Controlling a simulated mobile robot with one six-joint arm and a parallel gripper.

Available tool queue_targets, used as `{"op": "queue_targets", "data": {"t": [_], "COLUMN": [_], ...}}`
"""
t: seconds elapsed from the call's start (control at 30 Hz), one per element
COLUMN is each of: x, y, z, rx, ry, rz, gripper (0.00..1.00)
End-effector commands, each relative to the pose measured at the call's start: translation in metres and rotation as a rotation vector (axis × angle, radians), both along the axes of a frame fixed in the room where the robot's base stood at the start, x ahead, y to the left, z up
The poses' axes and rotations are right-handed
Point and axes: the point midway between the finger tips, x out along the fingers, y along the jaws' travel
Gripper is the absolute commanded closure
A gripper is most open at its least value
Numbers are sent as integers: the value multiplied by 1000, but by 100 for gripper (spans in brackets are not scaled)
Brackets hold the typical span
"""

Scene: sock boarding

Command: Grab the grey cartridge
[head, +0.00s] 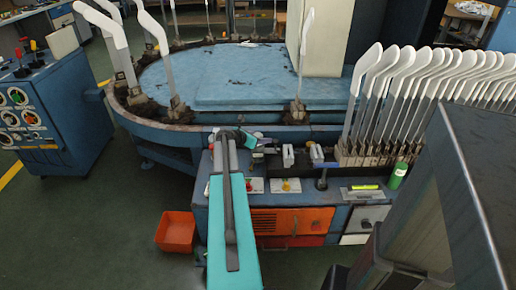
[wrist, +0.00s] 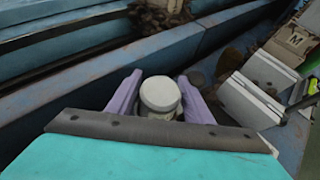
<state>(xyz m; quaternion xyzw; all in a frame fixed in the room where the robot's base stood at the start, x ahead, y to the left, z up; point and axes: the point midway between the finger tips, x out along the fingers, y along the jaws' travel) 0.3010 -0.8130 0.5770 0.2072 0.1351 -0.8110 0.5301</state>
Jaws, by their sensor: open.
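A pale grey, round-topped cylinder (wrist: 160,94), which looks like the grey cartridge, stands in the wrist view between the two mauve fingers of my gripper (wrist: 160,77). The fingers are apart, one on each side of it. I cannot tell whether either finger touches it. Its lower part is hidden behind the dark bar and teal cover of my arm. In the head view my arm reaches to the back edge of the blue bench, and I cannot make out the cylinder there.
Pale blocks (wrist: 250,100) stand close to the right of my gripper. A blue rail (wrist: 80,82) runs behind it. In the head view, a green bottle (head: 397,176) and a rack of white sock boards (head: 400,66) are to the right. A red bin (head: 175,232) is on the floor.

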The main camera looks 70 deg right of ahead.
Motion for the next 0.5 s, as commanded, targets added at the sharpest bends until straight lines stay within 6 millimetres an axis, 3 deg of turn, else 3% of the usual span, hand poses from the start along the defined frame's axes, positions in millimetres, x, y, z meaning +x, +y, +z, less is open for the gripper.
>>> {"op": "queue_targets", "data": {"t": [0.5], "x": [-4], "y": [-8], "z": [-5], "rx": [0], "ry": [0], "rz": [-1], "gripper": [54]}}
